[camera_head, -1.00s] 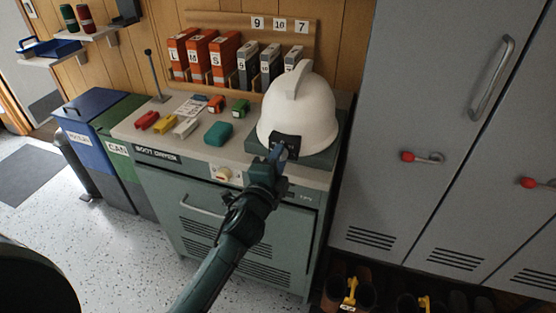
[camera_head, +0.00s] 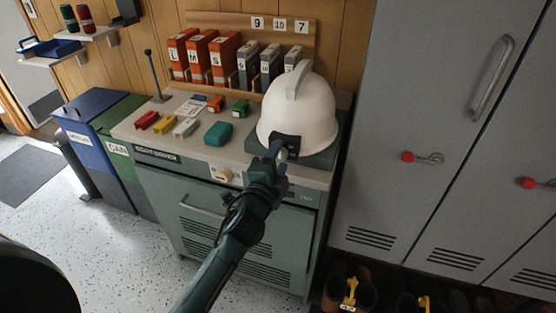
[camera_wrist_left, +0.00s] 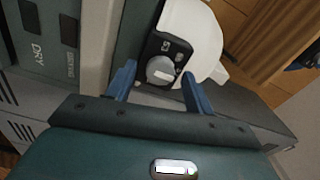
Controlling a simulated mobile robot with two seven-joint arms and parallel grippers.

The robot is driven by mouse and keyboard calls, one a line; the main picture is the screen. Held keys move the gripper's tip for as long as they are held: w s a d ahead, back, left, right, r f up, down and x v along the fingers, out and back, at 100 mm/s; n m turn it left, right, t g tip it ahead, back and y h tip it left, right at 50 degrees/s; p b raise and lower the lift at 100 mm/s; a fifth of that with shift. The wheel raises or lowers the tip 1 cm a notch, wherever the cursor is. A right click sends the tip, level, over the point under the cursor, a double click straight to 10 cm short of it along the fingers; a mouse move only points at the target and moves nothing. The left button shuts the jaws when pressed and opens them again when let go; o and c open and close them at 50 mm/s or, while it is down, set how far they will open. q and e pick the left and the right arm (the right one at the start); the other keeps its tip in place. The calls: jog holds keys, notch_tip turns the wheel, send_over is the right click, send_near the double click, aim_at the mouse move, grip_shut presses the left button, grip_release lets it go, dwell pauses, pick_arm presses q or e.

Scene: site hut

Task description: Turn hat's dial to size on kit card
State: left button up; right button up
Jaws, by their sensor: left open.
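A white hard hat (camera_head: 297,105) sits on a dark green block (camera_head: 322,158) at the right end of the bench. Its black rear panel faces me and carries a round pale dial (camera_wrist_left: 160,70), seen in the left wrist view with small markings beside it that I cannot read surely. My left gripper (camera_head: 277,150) is at this panel, its blue fingers open on either side of the dial, apparently not touching it. A white card (camera_head: 193,107) lies on the bench; its print is too small to read. My right gripper is not in view.
Red, yellow, white and teal items (camera_head: 218,133) lie left of the hat. Orange and grey upright boxes (camera_head: 224,57) stand behind. Grey lockers (camera_head: 440,120) rise close on the right.

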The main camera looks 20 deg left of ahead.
pick_arm(q)
jog(key=shift+s, duration=0.1)
jog(key=s+b, duration=0.1)
jog(key=s, duration=1.2)
jog(key=shift+a+b, duration=0.25)
jog(key=shift+b, duration=0.05)
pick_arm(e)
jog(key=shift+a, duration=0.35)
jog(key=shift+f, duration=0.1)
